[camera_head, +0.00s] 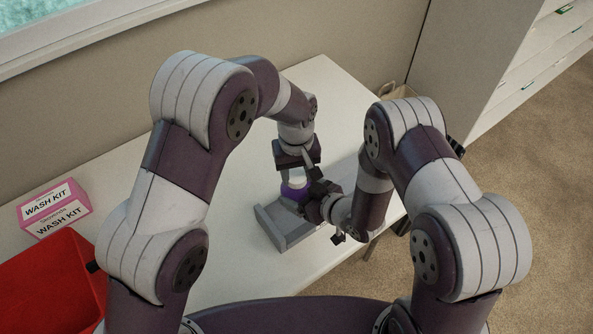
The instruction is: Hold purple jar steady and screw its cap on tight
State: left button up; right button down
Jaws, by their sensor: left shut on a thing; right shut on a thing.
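The purple jar (288,192) stands upright at the grey tray on the white table, partly hidden by my grippers. A pale cap (297,182) shows at its top. My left gripper (297,172) points down from above and is shut on the cap; its fingertips are small and partly hidden. My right gripper (309,200) reaches in from the right and is shut on the jar's side, below the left gripper. Whether the cap sits fully down on the jar cannot be told at this size.
The grey tray (272,228) has a raised edge. A pink wash kit box (55,210) and a red bin (45,275) are at the left. A wall runs behind the table, and white shelves (535,60) stand at the right. The table's far end is clear.

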pick_arm(q)
jog(key=o, duration=1.2)
notch_tip(320, 180, up, 8)
jog(key=shift+f, duration=0.25)
